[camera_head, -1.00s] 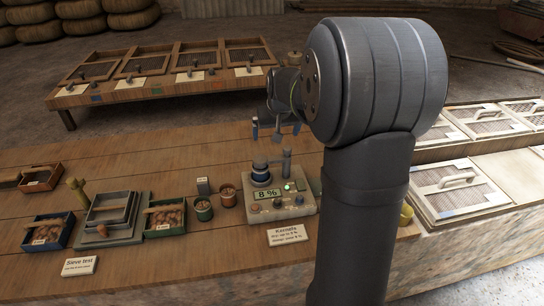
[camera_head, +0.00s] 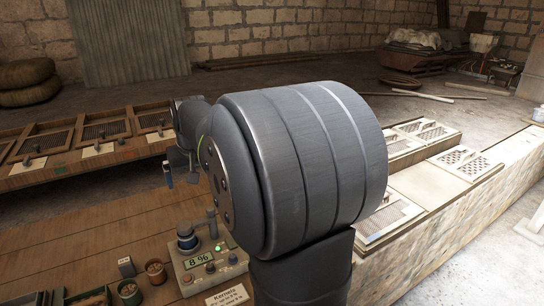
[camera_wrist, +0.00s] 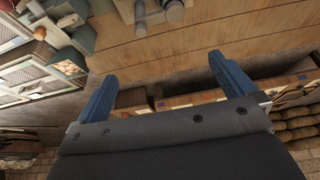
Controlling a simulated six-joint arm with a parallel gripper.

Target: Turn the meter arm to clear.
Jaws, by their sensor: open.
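The meter (camera_head: 208,262) is a pale box with several knobs, a green light and a display reading "8 %", on the wooden bench left of my arm. A dark blue-banded cup (camera_head: 187,240) stands on top. Beside it a grey upright post (camera_head: 212,222) rises, which looks like the meter arm; my arm hides part of this side. My gripper (camera_wrist: 166,85) is open and empty in the wrist view, with two blue fingers apart. In the head view one blue fingertip shows above and left of the meter, apart from it.
Small tins (camera_head: 130,292) and a card reading "Kernels" (camera_head: 229,297) lie close to the meter. A rack of screened trays (camera_head: 90,140) stands behind. Light sieve frames (camera_head: 395,215) lie on a ledge at right. The bench left of the meter is partly clear.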

